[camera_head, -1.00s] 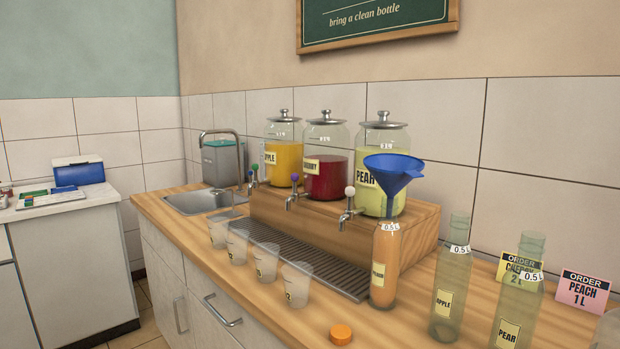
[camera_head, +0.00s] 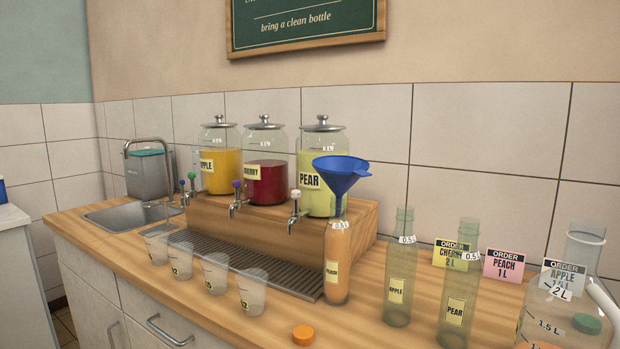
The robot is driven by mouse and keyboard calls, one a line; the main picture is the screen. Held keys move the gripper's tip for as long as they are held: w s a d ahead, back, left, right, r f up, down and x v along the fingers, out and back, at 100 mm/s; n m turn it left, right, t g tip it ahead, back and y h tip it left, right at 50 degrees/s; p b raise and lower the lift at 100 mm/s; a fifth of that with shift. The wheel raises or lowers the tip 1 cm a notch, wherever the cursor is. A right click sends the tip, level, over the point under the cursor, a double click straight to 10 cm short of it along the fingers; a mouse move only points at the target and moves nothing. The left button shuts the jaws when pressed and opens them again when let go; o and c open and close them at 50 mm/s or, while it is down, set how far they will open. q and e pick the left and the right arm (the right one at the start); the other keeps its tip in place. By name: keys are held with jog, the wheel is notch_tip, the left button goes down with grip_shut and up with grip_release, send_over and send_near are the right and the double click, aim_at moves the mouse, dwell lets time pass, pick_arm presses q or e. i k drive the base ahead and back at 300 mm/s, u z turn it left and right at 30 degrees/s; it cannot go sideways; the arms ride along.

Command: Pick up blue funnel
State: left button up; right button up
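The blue funnel (camera_head: 340,174) sits upright in the neck of a bottle of orange liquid (camera_head: 337,262), its wide mouth facing up. The bottle stands on the wooden counter in front of the pear dispenser (camera_head: 322,165), with a label on its front. The funnel's spout tip is inside the bottle neck. Neither of my grippers shows in the head view.
Empty bottles labelled apple (camera_head: 399,270) and pear (camera_head: 459,290) stand to the right. An orange cap (camera_head: 303,335) lies in front. Several clear cups (camera_head: 252,292) line the drip tray (camera_head: 240,262). A large jug (camera_head: 560,320) stands at the right edge.

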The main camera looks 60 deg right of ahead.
aim_at(343, 193)
jog(key=i, duration=2.65)
jog(key=z, duration=3)
